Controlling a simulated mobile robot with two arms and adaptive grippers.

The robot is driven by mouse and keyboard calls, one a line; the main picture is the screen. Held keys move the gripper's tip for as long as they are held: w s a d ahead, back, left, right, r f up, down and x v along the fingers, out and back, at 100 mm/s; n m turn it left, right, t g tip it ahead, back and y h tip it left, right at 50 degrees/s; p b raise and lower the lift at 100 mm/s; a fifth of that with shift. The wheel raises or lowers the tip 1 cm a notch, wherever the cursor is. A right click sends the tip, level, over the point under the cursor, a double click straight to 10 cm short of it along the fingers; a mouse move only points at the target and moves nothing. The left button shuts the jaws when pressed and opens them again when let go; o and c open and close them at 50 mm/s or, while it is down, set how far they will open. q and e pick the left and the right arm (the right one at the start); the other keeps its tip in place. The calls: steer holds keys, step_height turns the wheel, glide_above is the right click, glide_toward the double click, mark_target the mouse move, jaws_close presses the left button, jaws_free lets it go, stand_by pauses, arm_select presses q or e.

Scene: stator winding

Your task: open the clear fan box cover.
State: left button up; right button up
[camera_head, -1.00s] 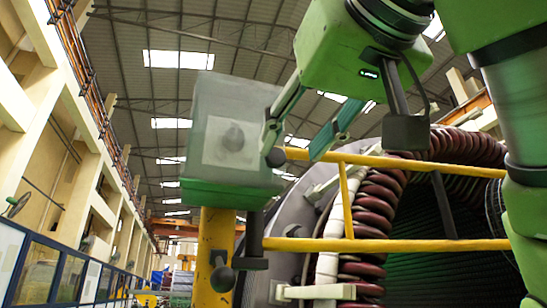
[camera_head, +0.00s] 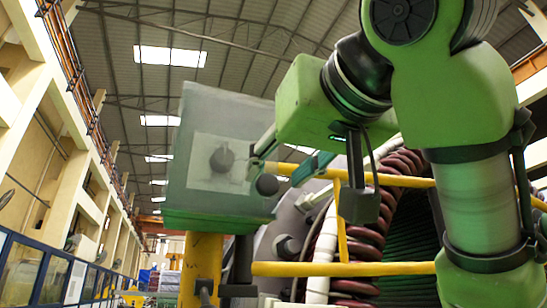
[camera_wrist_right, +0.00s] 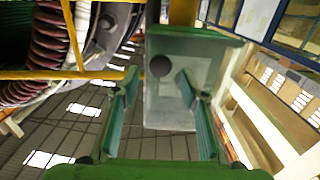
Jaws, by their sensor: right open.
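The clear fan box cover (camera_head: 215,110) is a pale, see-through case on a green base, atop a yellow post. It looks shut. A dark round knob (camera_head: 222,158) shows on or through its front panel; another dark ball (camera_head: 267,185) is at its right edge. My right gripper (camera_head: 278,168) is open at the cover's right side. In the right wrist view, the cover (camera_wrist_right: 165,112) appears beyond the open fingers (camera_wrist_right: 158,88), one finger overlapping it and the other beside it. I cannot tell whether either finger touches it. My left gripper is not in view.
Yellow rails (camera_head: 350,268) run to the right of the box. Behind them is the large stator with dark red coils (camera_head: 355,292). Blue-framed panels (camera_head: 45,275) line the left wall. The space left of the box looks open.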

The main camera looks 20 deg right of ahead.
steer(key=shift+w+p, duration=0.65)
steer(key=shift+w, duration=0.7)
jaws_close()
